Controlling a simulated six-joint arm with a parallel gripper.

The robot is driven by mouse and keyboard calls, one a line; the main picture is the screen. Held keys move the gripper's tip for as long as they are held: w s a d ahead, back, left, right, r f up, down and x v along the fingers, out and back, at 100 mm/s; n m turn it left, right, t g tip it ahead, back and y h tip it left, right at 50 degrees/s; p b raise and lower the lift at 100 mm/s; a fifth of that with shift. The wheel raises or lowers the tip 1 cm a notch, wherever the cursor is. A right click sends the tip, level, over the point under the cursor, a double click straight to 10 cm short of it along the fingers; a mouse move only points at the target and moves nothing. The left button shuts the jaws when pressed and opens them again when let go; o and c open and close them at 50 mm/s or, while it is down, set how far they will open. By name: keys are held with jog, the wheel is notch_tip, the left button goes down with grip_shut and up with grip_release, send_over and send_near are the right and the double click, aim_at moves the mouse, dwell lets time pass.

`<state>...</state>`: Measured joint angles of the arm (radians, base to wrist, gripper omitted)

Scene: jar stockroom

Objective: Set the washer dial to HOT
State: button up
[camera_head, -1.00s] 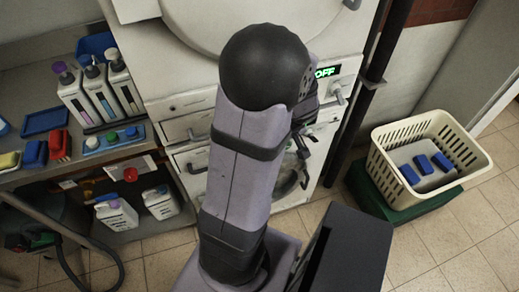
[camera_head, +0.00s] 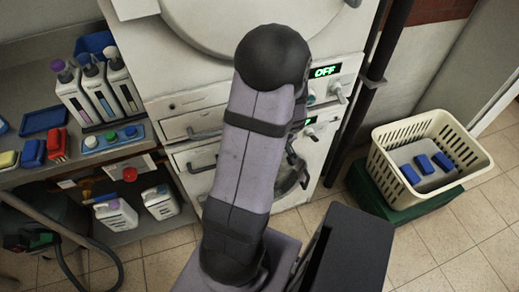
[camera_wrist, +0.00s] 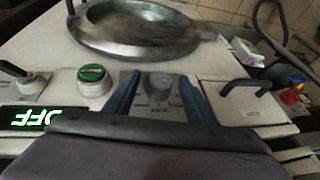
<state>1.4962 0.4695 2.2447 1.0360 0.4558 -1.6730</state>
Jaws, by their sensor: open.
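In the wrist view, a grey knob (camera_wrist: 161,88), which looks like the washer dial, stands on the pale control panel with small markings below it that I cannot read. My gripper (camera_wrist: 158,92) is open, its two blue fingers appearing on either side of the knob. I cannot tell whether they touch it. In the head view, my arm hides the dial and the gripper.
A green button (camera_wrist: 92,80) and a black-handled lever (camera_wrist: 24,78) sit left of the knob in the wrist view; a drawer handle (camera_wrist: 246,88) is right. A shelf with bottles (camera_head: 98,88) stands left of the washer, a cream basket (camera_head: 430,152) right, beyond a dark vertical pipe (camera_head: 378,60).

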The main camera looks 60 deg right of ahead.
jog(key=c, duration=1)
jog(key=shift+c, duration=0.2)
jog(key=shift+d+f, duration=0.1)
jog(key=shift+s+d+f+m+t+y+b, duration=0.25)
jog(key=shift+m+t+y+b, duration=0.5)
jog(key=shift+t+y+b, duration=1.15)
jog(key=shift+s+d+f+m+t+y+b, duration=0.1)
jog(key=shift+f+m+t+y+b, duration=0.6)
jog(key=shift+t+b, duration=1.75)
jog(key=shift+s+d+m+t+y+b, duration=0.15)
jog(key=shift+m+t+y+b, duration=0.6)
jog(key=shift+t+y+b, duration=1.4)
jog(key=shift+r, duration=0.1)
